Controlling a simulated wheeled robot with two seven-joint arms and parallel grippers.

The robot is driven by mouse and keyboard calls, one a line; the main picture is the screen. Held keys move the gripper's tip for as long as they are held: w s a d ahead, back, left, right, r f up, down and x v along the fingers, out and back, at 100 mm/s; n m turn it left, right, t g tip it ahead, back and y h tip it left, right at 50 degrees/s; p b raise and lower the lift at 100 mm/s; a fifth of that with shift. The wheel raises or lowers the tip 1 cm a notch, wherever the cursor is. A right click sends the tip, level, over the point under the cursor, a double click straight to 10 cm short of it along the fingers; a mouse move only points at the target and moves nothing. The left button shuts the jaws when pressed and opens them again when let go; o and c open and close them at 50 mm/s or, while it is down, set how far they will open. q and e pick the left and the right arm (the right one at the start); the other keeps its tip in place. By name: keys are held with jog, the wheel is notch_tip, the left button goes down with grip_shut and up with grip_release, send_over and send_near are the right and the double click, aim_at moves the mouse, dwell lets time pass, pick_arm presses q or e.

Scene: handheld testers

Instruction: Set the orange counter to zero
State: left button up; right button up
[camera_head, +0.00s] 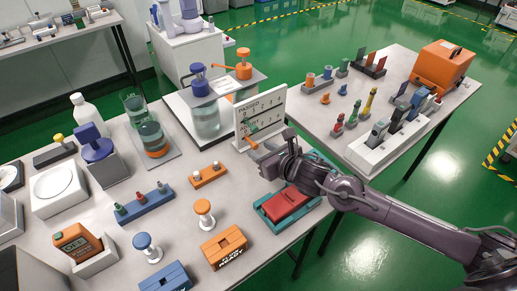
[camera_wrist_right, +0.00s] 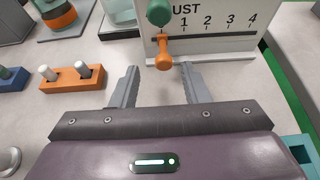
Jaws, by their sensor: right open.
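A white counter board (camera_head: 246,122) stands upright at the table's back right edge, with numbered rows; the upper reads "PASSED". In the right wrist view the lower row on the board (camera_wrist_right: 225,44) shows "UST" and 1 to 4. An orange peg-like counter handle (camera_wrist_right: 164,52) sticks out below that row, left of the 1; it also shows in the head view (camera_head: 252,143). A green knob (camera_wrist_right: 158,12) sits just above it. My right gripper (camera_wrist_right: 159,82) is open and empty, its fingertips just short of the orange handle, which lies between them in the picture. My left gripper is out of view.
An orange block with white-topped pegs (camera_head: 208,176) stands left of the board. A teal tray with a red item (camera_head: 289,203) lies under my right arm. Jars with pump tops (camera_head: 205,115) stand behind left. A second table with testers (camera_head: 385,130) is at the right.

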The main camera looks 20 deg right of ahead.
jog(key=v, duration=0.4)
jog(key=shift+s, duration=0.2)
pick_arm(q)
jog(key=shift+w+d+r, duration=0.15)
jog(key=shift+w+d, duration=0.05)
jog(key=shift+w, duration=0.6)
pick_arm(e)
jog(key=shift+s+d+r, duration=0.2)
jog(key=shift+s+r, duration=0.05)
jog(key=shift+s, duration=0.25)
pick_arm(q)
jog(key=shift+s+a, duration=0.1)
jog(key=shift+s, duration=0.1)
